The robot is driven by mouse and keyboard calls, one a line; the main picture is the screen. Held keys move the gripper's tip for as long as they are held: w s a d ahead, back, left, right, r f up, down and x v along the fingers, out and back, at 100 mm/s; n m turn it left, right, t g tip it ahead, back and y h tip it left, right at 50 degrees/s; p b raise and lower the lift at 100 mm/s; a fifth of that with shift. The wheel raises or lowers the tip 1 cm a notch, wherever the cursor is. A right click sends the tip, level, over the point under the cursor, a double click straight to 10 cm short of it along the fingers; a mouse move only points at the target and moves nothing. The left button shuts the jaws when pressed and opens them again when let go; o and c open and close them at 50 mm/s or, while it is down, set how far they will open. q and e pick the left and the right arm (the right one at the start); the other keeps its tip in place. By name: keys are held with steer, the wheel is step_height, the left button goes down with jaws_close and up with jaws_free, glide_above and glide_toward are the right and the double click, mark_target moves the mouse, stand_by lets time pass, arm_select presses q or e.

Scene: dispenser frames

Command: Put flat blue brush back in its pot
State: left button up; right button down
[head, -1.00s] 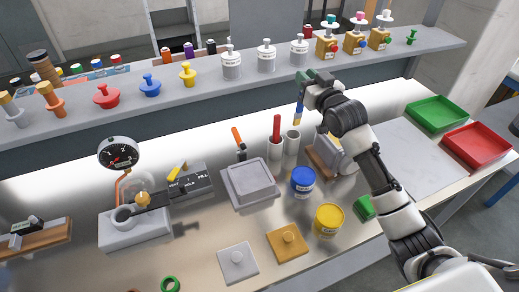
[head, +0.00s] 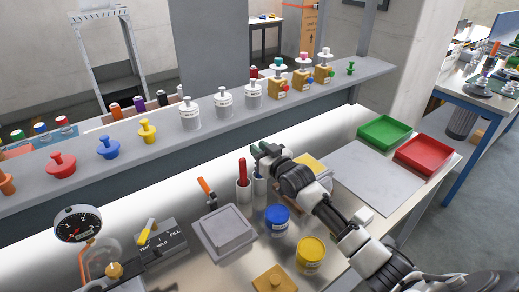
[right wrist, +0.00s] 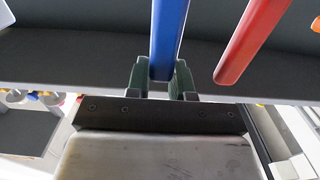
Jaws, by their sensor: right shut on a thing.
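My right gripper (head: 266,150) is shut on the blue brush (head: 260,171), above the two white pots. In the right wrist view the brush's blue handle (right wrist: 168,35) stands between the green fingers (right wrist: 160,76). The brush is roughly upright, its lower part at the mouth of the right-hand white pot (head: 260,187). How deep it sits in that pot is hidden. The left-hand white pot (head: 243,191) holds a red brush (head: 242,170), whose red handle also shows in the right wrist view (right wrist: 254,38). My left gripper is not in view.
A blue tub (head: 277,221) and a yellow tub (head: 310,255) stand in front of the pots. A grey lidded box (head: 222,231) and an orange-handled tool (head: 207,190) are to the left. The shelf (head: 200,140) runs behind. Green (head: 384,132) and red (head: 424,155) trays lie right.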

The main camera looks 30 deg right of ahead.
steer(key=shift+f, duration=0.2)
steer(key=c, duration=1.1)
jaws_free()
steer(key=shift+o, duration=0.6)
steer(key=shift+r, duration=0.15)
steer(key=s+d+b, duration=0.1)
steer(key=s, duration=1.1)
steer(key=shift+d+b, duration=0.3)
steer(key=shift+d, duration=0.05)
steer(key=shift+r, duration=0.1)
